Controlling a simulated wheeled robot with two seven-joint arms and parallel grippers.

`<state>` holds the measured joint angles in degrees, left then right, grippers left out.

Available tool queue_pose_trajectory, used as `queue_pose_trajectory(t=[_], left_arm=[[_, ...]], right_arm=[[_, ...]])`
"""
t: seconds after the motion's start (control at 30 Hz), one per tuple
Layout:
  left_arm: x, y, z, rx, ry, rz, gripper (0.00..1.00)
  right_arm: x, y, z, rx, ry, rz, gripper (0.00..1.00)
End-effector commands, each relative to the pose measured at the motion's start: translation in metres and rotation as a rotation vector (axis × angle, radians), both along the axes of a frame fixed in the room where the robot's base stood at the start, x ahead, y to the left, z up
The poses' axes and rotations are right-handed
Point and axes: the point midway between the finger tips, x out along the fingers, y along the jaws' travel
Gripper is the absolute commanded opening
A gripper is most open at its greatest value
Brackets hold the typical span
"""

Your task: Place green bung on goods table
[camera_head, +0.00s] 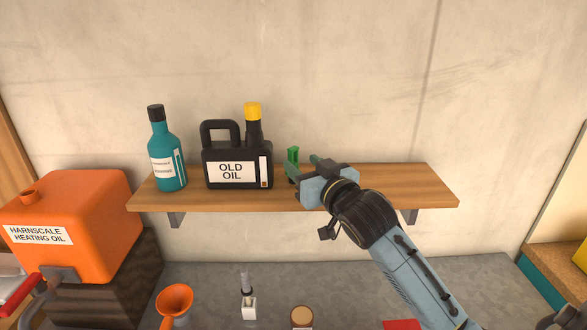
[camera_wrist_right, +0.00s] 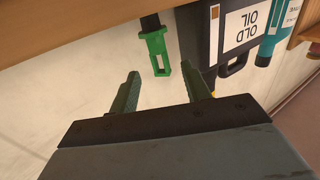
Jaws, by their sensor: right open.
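The green bung (camera_head: 293,153) stands on the wooden shelf (camera_head: 400,185), just right of the black oil can. In the right wrist view, which is upside down, the bung (camera_wrist_right: 155,48) shows a green looped handle and a dark stem at the shelf. My right gripper (camera_head: 304,166) is at the shelf beside the bung. Its two green fingers (camera_wrist_right: 163,76) are apart, with the bung's handle just beyond the gap between their tips and no visible contact. My left gripper is not in view. I cannot tell which surface is the goods table.
The black OLD OIL can (camera_head: 222,155) and a teal bottle (camera_head: 163,150) stand left on the shelf. An orange tank (camera_head: 75,225) is at left. Below is a grey surface (camera_head: 350,280) with an orange funnel (camera_head: 175,300). The shelf's right end is clear.

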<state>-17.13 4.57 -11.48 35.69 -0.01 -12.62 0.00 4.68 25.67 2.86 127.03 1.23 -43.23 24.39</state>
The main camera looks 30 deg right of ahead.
Motion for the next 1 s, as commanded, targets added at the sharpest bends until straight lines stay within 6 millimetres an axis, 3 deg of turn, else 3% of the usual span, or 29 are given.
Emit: queue_pose_trajectory(t=[0.23, 0.57, 0.9, 1.0], left_arm=[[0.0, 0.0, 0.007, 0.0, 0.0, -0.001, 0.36], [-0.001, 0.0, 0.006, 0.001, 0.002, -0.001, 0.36], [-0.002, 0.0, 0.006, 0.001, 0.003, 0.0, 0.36], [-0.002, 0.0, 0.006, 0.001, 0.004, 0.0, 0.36]], right_arm=[[0.033, -0.002, 0.003, 0.0, -0.002, 0.0, 0.48], [0.038, -0.003, 0.001, 0.0, -0.001, 0.0, 0.46], [0.037, -0.003, 0.001, 0.0, -0.001, 0.0, 0.02], [0.037, -0.003, 0.002, 0.0, -0.002, 0.0, 0.0]])
